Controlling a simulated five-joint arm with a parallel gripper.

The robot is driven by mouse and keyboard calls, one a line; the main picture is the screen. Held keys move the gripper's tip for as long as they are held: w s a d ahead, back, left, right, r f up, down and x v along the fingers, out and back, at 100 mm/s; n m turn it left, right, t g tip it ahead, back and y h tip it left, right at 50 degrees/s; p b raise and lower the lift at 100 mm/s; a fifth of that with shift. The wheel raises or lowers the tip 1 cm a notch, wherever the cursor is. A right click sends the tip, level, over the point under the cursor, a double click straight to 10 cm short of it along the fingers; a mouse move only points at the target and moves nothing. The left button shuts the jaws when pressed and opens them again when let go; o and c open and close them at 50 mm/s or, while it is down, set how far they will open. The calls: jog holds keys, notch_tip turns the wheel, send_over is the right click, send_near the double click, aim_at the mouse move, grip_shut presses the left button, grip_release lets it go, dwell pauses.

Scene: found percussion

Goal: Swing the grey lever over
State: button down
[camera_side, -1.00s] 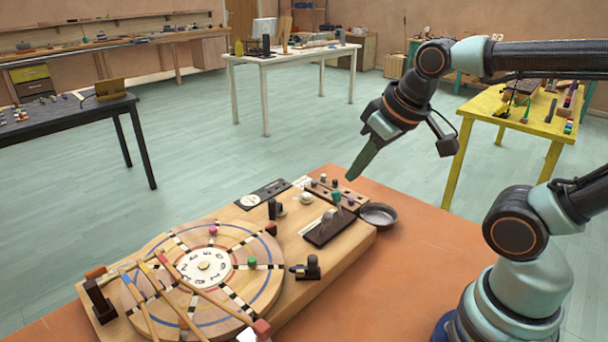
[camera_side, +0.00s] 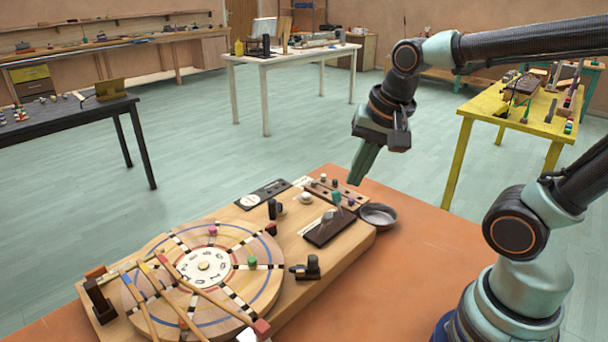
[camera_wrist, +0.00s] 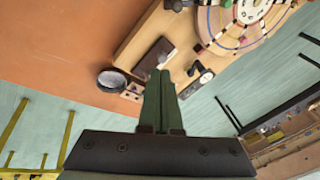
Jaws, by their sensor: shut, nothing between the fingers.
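The grey lever (camera_side: 328,217) stands on a dark rectangular plate (camera_side: 322,233) at the right end of the wooden board. In the side view it has a rounded grey top. In the wrist view the dark plate (camera_wrist: 148,62) lies just beyond my fingertips, and the lever is hard to make out there. My gripper (camera_side: 355,182) has green fingers, shut and empty, pointing down. It hangs above the board's right end, apart from the lever. The closed fingers also show in the wrist view (camera_wrist: 160,73).
A wooden turntable (camera_side: 205,315) with mallets across it fills the board's left part. A grey metal bowl (camera_side: 378,216) sits right of the lever. A peg block (camera_side: 348,197) with coloured pegs is behind it. The orange tabletop (camera_side: 430,245) is clear at right.

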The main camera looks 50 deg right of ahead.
aim_at(323, 224)
jog(key=w+f+m+g, duration=0.1)
jog(key=f+m, duration=0.3)
jog(key=m, duration=0.3)
jog(key=w+d+f+m+g, duration=0.1)
jog(key=f+m, duration=0.4)
jog(key=m, duration=0.3)
jog(key=w+d+f+m+g, duration=0.1)
jog(key=f+m, duration=0.3)
jog(key=m, duration=0.4)
jog(key=shift+w+d+f+g, duration=0.15)
jog(key=shift+w+f+g, duration=0.1)
jog(key=shift+w+g, duration=0.1)
jog(key=shift+w+r, duration=0.25)
jog(key=shift+w, duration=0.4)
